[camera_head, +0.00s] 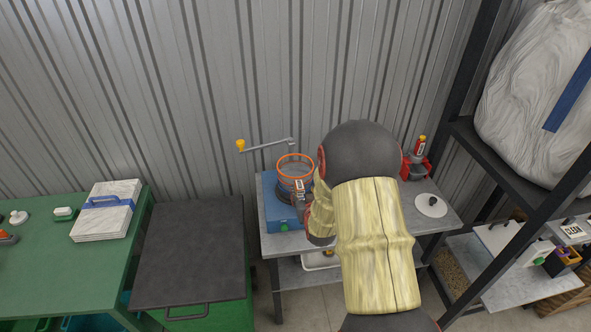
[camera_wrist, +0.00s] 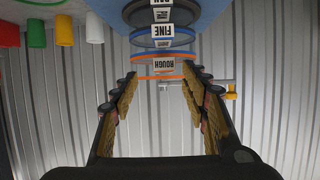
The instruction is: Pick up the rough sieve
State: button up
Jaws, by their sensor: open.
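The rough sieve (camera_head: 284,173) has orange rims and a clear wall. It sits on top of a stack on a blue box (camera_head: 285,212) on the grey bench. In the wrist view the picture is upside down, and the rough sieve (camera_wrist: 146,69) shows its "ROUGH" label. The blue-rimmed fine sieve (camera_wrist: 175,42) and the pan (camera_wrist: 162,3) are below it in the stack. My gripper (camera_wrist: 163,76) is open, its fingertips to either side of the rough sieve's label in that view; contact cannot be told. In the head view my arm hides part of the stack's right side.
A crank with a yellow knob (camera_head: 241,146) reaches over left of the stack. A red holder (camera_head: 414,168) and a white disc (camera_head: 431,206) are on the bench's right. A dark-lidded bin (camera_head: 190,250) stands left. A dark shelf frame (camera_head: 460,150) is right.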

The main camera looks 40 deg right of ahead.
aim_at(300, 188)
jog(key=shift+a+x, duration=0.15)
jog(key=shift+x, duration=1.25)
jog(key=shift+a+x, duration=0.15)
jog(key=shift+x, duration=1.2)
jog(key=shift+w+f, duration=0.1)
jog(key=shift+w, duration=0.05)
jog(key=shift+c, duration=0.8)
grip_shut()
